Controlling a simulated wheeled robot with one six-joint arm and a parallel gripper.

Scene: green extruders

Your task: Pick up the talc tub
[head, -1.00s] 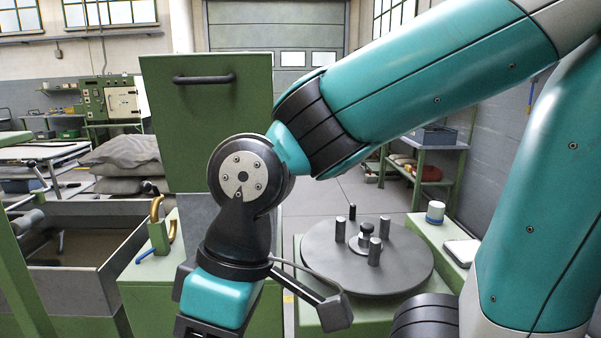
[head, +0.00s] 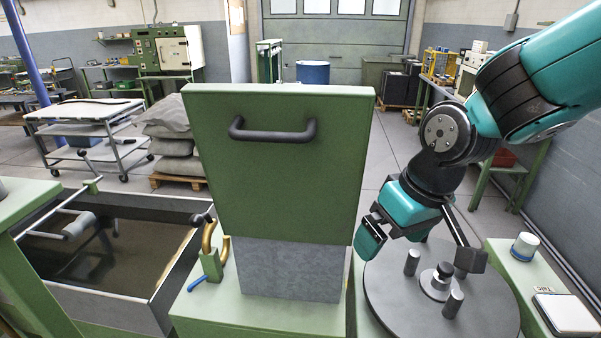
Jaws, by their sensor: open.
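The talc tub (head: 524,247) is a small, pale round tub with a blue band near its top. It stands upright on the green bench top at the right, beyond the round grey plate. A label reading "Talc" lies on the bench just in front of it. My gripper (head: 388,240) is open, with nothing seen between its teal fingers. It hangs above the left rear edge of the round plate, well to the left of the tub and apart from it.
The round grey plate (head: 395,300) carries several upright metal pegs between my gripper and the tub. A flat scale (head: 567,314) lies in front of the tub. A tall green box with a handle (head: 280,180) stands left of my gripper. A water trough (head: 110,318) is at far left.

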